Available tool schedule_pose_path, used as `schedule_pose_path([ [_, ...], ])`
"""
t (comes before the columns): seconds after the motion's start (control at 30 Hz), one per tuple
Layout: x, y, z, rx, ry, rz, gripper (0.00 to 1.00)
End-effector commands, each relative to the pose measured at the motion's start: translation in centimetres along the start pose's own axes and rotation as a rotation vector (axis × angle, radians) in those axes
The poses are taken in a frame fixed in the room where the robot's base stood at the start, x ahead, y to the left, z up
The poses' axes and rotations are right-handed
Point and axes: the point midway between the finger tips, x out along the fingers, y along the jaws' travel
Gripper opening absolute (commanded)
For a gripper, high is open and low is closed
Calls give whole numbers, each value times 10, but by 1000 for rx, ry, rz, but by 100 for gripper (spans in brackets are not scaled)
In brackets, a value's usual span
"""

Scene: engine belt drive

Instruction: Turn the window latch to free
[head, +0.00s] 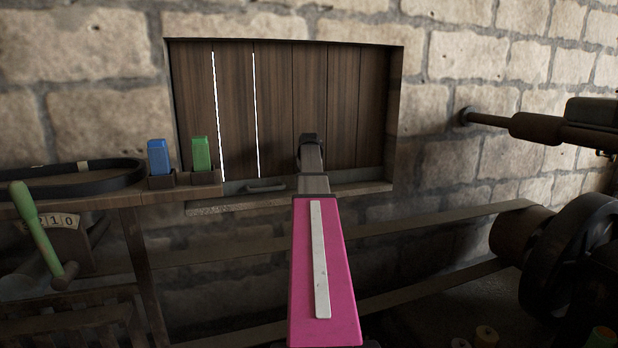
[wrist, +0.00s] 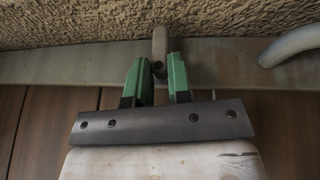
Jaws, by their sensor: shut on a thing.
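The window is a shutter of dark wooden planks (head: 275,100) set in the stone wall. In the wrist view a small beige-grey latch (wrist: 159,44) stands up at the window's metal edge rail (wrist: 90,62). My gripper (wrist: 160,70) has its two green fingers on either side of the latch's lower end and is shut on it. The finger contact is partly hidden by the fingers. In the head view my pink arm covers the latch and the fingers.
A curved grey handle (head: 265,185) sits on the rail, left of my arm in the head view. A blue block (head: 158,156) and a green block (head: 201,153) stand on the left shelf (head: 190,191). A dark pulley (head: 565,250) and belt lie at right.

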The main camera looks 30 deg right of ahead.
Motion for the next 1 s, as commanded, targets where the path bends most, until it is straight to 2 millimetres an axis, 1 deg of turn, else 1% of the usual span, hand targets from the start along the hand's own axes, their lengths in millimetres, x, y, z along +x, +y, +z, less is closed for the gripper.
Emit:
schedule_pose_path([
  [0.23,1,2,0,-1,-1,7,0],
  [0.27,1,2,0,-1,-1,7,22],
  [0.3,1,2,0,-1,-1,7,35],
  [0.33,1,2,0,-1,-1,6,44],
  [0.6,0,1,0,0,0,4,44],
  [0.73,-6,1,0,0,1,4,44],
  [0.87,-23,1,1,0,1,4,44],
  [1.0,-49,1,1,0,2,4,44],
])
